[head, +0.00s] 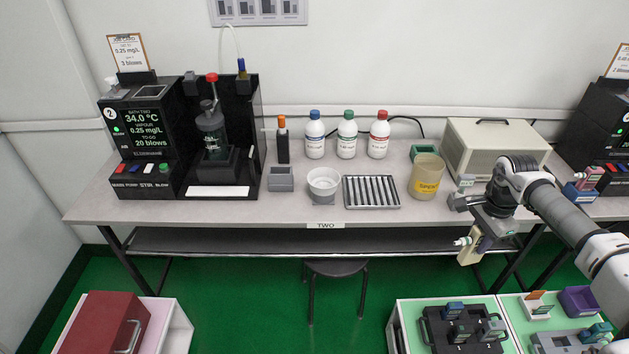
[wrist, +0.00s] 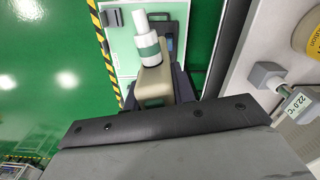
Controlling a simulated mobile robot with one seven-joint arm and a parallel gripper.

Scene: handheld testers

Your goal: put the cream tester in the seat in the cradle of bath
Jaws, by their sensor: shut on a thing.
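The cream tester (head: 469,246) hangs in my gripper (head: 484,240), in front of the bench's front edge and below its top. A white mouthpiece sticks out to its left. In the wrist view the cream tester (wrist: 154,87) sits between the dark jaws, with its white, green-banded mouthpiece (wrist: 147,45) pointing away. The jaws are shut on its body. Bath two (head: 212,140) is a black unit with a dark vessel at the bench's left, far from my gripper. A small grey open holder (head: 280,179) stands beside it; I cannot tell whether this is the cradle.
On the bench (head: 430,215) stand a white bowl (head: 323,182), a ribbed metal tray (head: 371,192), a beige tub (head: 426,176), capped bottles (head: 346,138) and a beige case (head: 494,146). A second black station (head: 598,125) is at right. Testers lie on low carts (head: 462,328) below.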

